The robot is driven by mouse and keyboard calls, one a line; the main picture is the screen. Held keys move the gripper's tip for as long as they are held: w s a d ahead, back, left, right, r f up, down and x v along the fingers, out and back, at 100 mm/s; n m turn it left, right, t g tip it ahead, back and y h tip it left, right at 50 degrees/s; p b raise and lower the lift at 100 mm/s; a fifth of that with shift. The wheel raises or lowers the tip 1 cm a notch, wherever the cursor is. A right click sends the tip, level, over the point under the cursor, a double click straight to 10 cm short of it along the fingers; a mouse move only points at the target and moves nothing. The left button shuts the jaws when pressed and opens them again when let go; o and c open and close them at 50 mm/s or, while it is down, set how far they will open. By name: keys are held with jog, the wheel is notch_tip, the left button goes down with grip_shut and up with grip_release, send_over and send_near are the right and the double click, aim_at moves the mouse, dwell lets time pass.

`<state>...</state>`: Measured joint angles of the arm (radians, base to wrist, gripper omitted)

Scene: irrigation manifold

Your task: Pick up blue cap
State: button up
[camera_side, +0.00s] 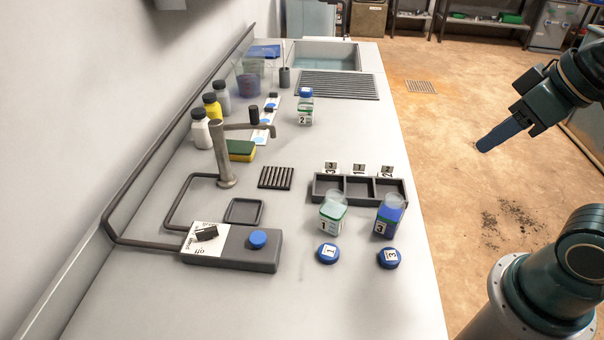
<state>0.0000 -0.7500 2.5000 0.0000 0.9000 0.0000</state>
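Two blue caps lie flat near the front right edge of the counter. One cap (328,253) has a label reading 1, and the other cap (388,258) has a label reading 3. Behind them stand an uncapped bottle 1 (332,215) with pale green contents and an uncapped bottle 3 (389,217) with blue contents. Bottle 2 (305,109) stands farther back with a blue cap (306,92) on it. My gripper (486,147) is in the air at the right, beyond the counter edge and apart from all the caps. Its fingers overlap in this view, so their opening is unclear.
A grey three-slot rack (359,202) with number tags stands behind the open bottles. A device (231,247) with a blue button is at the left, near a metal pipe column (221,155). A sponge (241,151) and several bottles stand along the wall.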

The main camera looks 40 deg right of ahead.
jog(key=shift+o, duration=0.2)
jog(key=o, duration=0.5)
jog(key=shift+o, duration=0.2)
jog(key=w+a+f+n+g, duration=0.3)
jog(key=f+n, duration=0.3)
jog(key=n, duration=0.6)
jog(key=w+a+f+n+g+y, duration=0.1)
jog(key=w+a+f+n+g, duration=0.2)
jog(key=n, duration=0.9)
jog(key=shift+w+a+f+y, duration=0.3)
jog(key=shift+w+a+f, duration=0.45)
jog(key=shift+a+f, duration=0.65)
jog(key=shift+d+f+g, duration=0.25)
jog(key=shift+f+g, duration=0.05)
jog(key=shift+f, duration=0.1)
